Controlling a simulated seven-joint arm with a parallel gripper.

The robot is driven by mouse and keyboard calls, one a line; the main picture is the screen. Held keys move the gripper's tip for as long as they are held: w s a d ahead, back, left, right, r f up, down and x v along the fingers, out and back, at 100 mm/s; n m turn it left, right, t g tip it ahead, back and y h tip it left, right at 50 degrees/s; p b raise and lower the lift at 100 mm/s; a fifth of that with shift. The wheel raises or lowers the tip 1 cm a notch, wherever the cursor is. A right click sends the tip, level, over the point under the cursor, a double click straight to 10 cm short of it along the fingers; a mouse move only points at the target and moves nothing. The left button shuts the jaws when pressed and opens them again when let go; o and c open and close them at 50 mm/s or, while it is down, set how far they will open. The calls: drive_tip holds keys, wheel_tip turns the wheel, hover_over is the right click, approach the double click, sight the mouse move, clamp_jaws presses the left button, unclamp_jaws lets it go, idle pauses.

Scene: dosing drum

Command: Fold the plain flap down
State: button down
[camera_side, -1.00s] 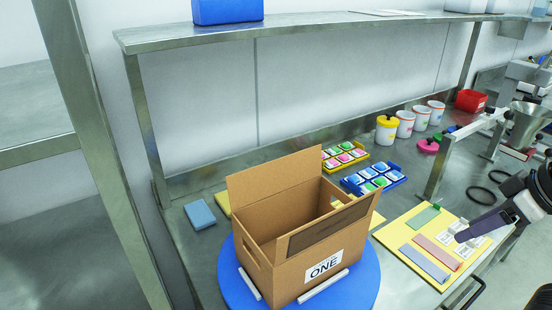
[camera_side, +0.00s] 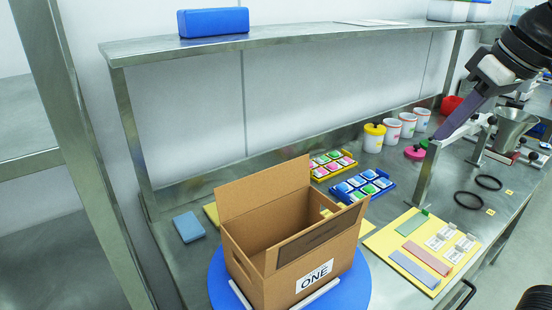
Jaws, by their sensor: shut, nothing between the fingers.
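An open cardboard box (camera_side: 262,272) labelled "ONE" (camera_side: 314,277) sits on a round blue turntable (camera_side: 217,283). A plain brown flap (camera_side: 262,189) stands upright along the box's back edge. The opposite flap, along the front edge, is also raised and carries a dark brown strip (camera_side: 312,238). My gripper (camera_side: 439,136) is at the upper right, well away from the box. Its fingers are shut and empty, pointing down and left, and appear in front of a metal post. The inside bottom of the box is hidden.
A metal post with an arm (camera_side: 428,175) stands right of the box. Yellow (camera_side: 333,164) and blue (camera_side: 364,186) trays and several tubs lie behind. A yellow board (camera_side: 389,247) with strips lies right. A shelf (camera_side: 300,36) overhangs the back.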

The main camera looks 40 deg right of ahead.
drive_tip(key=w+a+r, duration=0.2)
drive_tip(key=w+r, duration=0.4)
drive_tip(key=w, duration=0.3)
drive_tip(key=n+g, duration=0.1)
drive_tip(key=g, duration=0.2)
hover_over(267, 187)
drive_tip(key=w+d, duration=0.2)
drive_tip(key=d, duration=0.1)
wheel_tip(267, 187, down, 22)
drive_tip(key=shift+r, duration=0.2)
drive_tip(key=shift+s, duration=0.2)
drive_tip(key=shift+s+t, duration=0.2)
drive_tip(key=shift+t, duration=0.2)
